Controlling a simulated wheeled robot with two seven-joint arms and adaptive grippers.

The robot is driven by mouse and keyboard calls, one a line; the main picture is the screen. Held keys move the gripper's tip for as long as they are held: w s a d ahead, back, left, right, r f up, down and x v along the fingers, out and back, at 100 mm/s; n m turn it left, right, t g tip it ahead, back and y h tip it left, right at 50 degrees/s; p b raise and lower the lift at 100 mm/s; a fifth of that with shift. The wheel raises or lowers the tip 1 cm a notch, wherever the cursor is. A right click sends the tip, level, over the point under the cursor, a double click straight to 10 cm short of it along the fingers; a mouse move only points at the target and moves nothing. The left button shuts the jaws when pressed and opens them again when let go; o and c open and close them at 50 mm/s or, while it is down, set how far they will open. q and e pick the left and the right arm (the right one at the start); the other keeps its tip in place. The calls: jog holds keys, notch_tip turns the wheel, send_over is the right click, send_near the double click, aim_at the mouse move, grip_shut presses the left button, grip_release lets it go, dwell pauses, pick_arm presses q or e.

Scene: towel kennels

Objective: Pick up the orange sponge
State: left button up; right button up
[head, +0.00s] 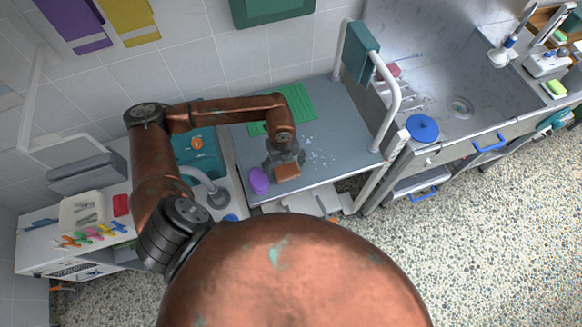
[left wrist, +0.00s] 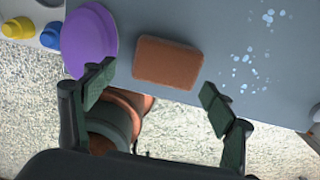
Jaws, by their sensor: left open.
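The orange sponge (head: 287,172) lies on the grey table near its front edge. In the left wrist view the sponge (left wrist: 167,62) lies flat, a brown-orange block seen between and beyond my open fingers. My left gripper (head: 284,158) is at the sponge in the head view, and its fingers hide part of the surface around it. In the left wrist view my left gripper (left wrist: 157,90) is open, with a finger on each side and nothing between the tips. I cannot tell the exact height above the sponge. My right gripper is not in view.
A purple round object (head: 259,181) sits just left of the sponge. A green mat (head: 298,104) and water drops (head: 318,152) are on the table (head: 345,130). A white rail (head: 392,110) with a teal cloth (head: 361,52) stands at its right end.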

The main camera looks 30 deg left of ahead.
aim_at(286, 170)
pick_arm(q)
jog(key=shift+s+f, duration=0.65)
jog(key=shift+f, duration=0.1)
jog(key=f, duration=0.1)
jog(key=w+f, duration=0.1)
jog(key=f, duration=0.1)
jog(key=shift+w+d, duration=0.15)
jog(key=shift+w, duration=0.2)
jog(key=shift+w+f, duration=0.5)
jog(key=shift+w, duration=0.1)
jog(key=shift+o, duration=1.3)
jog(key=shift+s+r, duration=0.2)
jog(key=shift+s, duration=0.15)
jog(key=shift+c, duration=0.8)
jog(key=shift+w, duration=0.1)
jog(key=c, duration=0.6)
jog(key=shift+s, duration=0.2)
jog(key=c, duration=0.3)
jog(key=shift+w, duration=0.1)
jog(key=c, duration=1.3)
grip_shut()
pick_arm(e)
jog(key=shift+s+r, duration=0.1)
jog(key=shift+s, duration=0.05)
